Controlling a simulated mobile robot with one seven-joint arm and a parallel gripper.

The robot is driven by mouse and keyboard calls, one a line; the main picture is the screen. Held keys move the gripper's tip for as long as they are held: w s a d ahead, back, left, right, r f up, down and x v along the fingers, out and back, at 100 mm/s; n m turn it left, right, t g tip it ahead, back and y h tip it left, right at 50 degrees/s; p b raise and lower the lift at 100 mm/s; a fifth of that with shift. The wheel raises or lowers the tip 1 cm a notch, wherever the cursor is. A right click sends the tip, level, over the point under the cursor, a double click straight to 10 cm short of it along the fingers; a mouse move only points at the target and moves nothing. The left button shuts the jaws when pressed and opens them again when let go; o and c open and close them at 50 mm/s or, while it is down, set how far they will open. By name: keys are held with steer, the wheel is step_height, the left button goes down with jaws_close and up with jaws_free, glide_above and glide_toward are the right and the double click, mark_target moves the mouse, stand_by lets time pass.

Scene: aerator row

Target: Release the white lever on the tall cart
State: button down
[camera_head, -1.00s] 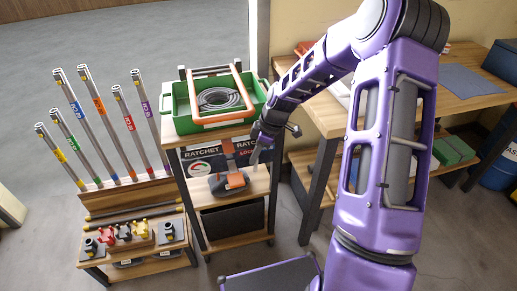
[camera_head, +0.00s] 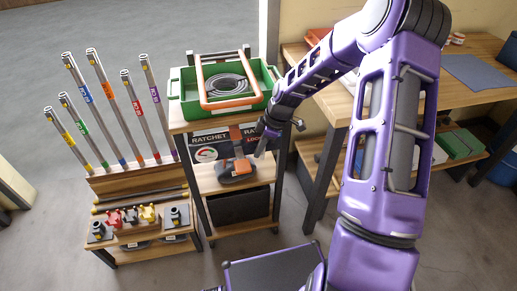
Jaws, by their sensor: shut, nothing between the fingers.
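The tall cart (camera_head: 203,214) stands left of my arm. On its middle shelf is a dark ratchet base (camera_head: 236,173) with an upright orange-red lever (camera_head: 237,141). A sign reading "RATCHET" (camera_head: 207,146) is behind it. I cannot make out a white lever on the cart. My gripper (camera_head: 258,152) is shut and empty, just right of the orange-red lever. It looks close to the lever, but I cannot tell whether they touch.
A green bin (camera_head: 184,112) with an orange-barred frame (camera_head: 201,78) and a grey coiled hose (camera_head: 227,85) tops the cart. A rack (camera_head: 130,187) of several labelled tubes stands left. A wooden workbench (camera_head: 335,103) is close on the right. Open floor (camera_head: 150,30) lies behind.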

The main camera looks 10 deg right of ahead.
steer(key=shift+s+d+n, duration=0.1)
steer(key=shift+d+n, duration=0.05)
steer(key=shift+n, duration=0.25)
steer(key=shift+s+d+n+g+p, duration=0.1)
steer(key=shift+d+n+g+p, duration=0.2)
steer(key=shift+n, duration=0.3)
steer(key=shift+s+d+n+g+p, duration=0.1)
steer(key=shift+d+n+g+p, duration=0.15)
steer(key=shift+n, duration=0.35)
steer(key=n, duration=0.1)
steer(key=d+n+g, duration=0.1)
steer(key=n, duration=0.1)
steer(key=shift+s+d+p, duration=0.1)
steer(key=shift+s+p, duration=0.05)
steer(key=shift+p, duration=0.25)
steer(key=shift+s+d, duration=0.5)
steer(key=shift+d, duration=0.1)
steer(key=shift+r+p, duration=0.1)
steer(key=shift+p, duration=0.2)
